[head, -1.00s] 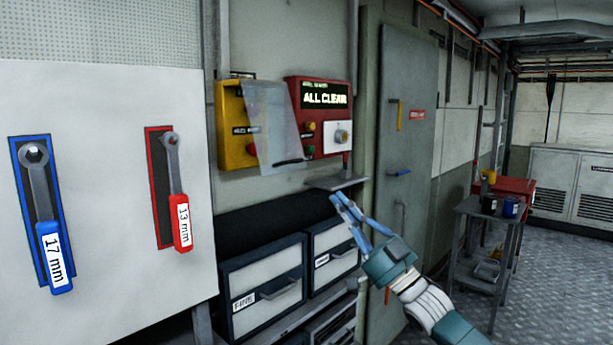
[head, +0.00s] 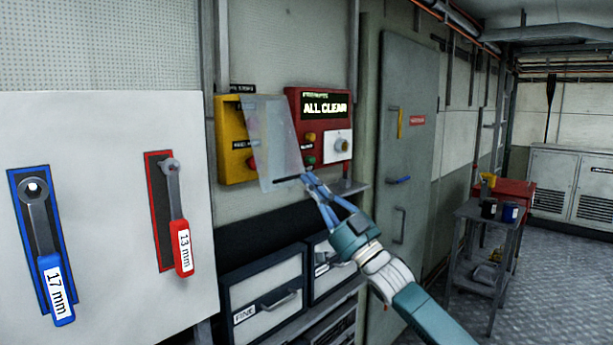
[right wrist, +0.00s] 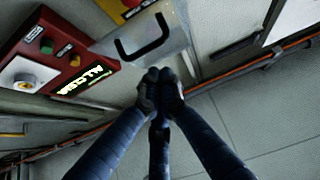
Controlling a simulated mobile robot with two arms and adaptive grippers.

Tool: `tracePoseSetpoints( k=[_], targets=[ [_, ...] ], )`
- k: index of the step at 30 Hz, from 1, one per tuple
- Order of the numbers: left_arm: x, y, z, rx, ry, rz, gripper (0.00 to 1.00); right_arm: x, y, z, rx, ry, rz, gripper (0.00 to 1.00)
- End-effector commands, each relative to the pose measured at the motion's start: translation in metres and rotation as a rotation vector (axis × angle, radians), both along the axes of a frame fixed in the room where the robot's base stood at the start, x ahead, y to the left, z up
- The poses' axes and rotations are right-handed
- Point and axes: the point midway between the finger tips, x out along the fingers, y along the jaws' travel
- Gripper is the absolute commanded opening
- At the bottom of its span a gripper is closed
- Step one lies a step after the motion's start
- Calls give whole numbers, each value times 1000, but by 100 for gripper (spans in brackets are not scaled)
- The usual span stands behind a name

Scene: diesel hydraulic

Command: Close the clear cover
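The clear cover (head: 270,135) is a translucent panel standing out at an angle from the yellow box (head: 230,135) on the wall, so it is open. Its black handle (head: 288,179) is at its lower edge and also shows in the right wrist view (right wrist: 145,48). My right gripper (head: 311,181) is just right of the handle, fingertips close to the cover's lower right corner. In the right wrist view its fingers (right wrist: 160,84) come together with nothing visible between them, and the handle lies beyond them. Whether they touch the cover is unclear. My left gripper is out of view.
Drawers (head: 265,300) are below. A white board with two wrenches is at left, a grey door (head: 408,130) at right.

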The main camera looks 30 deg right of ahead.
Motion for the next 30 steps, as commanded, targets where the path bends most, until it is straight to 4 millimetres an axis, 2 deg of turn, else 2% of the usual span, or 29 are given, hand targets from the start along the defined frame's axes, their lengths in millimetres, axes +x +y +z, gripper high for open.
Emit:
tracePoseSetpoints(
  k=[6,19,30],
  targets=[
    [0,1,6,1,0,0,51,15,5,-1,1,-3,0,0],
    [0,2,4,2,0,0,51,20,6,-5,2,-3,-1,0],
    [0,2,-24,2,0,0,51,78,26,-38,2,-5,-1,0]
  ],
)
